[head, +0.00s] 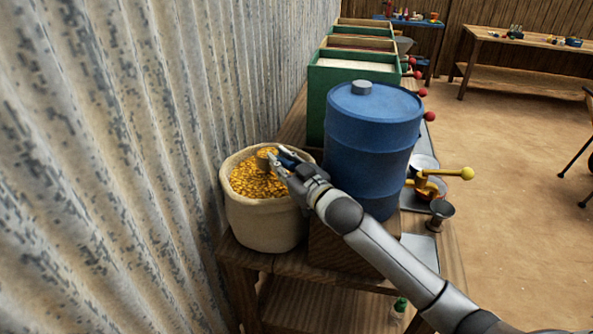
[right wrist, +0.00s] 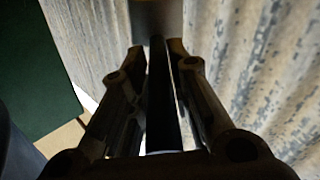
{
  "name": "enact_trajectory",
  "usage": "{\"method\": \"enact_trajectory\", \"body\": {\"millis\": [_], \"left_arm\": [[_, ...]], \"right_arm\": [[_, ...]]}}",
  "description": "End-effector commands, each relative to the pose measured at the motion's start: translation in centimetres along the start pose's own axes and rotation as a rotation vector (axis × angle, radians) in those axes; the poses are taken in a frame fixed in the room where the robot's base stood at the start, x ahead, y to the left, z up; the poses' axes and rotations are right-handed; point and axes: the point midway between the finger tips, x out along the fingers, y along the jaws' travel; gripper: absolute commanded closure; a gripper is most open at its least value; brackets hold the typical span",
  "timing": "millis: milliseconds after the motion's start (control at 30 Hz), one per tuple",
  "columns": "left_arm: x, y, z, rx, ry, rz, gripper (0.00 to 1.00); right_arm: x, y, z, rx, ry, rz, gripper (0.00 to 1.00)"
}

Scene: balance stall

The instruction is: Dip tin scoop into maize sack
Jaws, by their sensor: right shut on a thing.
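The maize sack (head: 262,222) is a pale cloth sack full of yellow grain (head: 248,181), standing at the left end of the wooden bench against the metal wall. My right gripper (head: 279,160) is over the sack's right side, shut on the scoop's handle. The tin scoop (head: 265,155) shows as a small brownish cup at the fingertips, at the grain; how deep it sits I cannot tell. In the right wrist view the dark handle (right wrist: 158,100) runs between the two fingers (right wrist: 157,65). My left gripper is not in view.
A blue drum (head: 370,145) stands on a wooden block close to the right of my gripper. Green boxes (head: 318,105) stand behind it. A yellow-handled tap (head: 450,174) and a small metal cup (head: 441,211) are to its right. Corrugated metal (head: 130,130) closes the left side.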

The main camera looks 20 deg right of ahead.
Motion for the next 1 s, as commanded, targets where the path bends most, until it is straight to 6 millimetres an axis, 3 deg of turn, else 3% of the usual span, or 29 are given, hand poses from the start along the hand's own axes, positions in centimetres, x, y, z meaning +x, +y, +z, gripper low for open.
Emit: {"method": "enact_trajectory", "body": {"millis": [1000], "left_arm": [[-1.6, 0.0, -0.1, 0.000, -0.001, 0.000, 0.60]], "right_arm": [[2.0, 0.6, -3.9, -0.001, 0.013, 0.000, 1.00]]}}
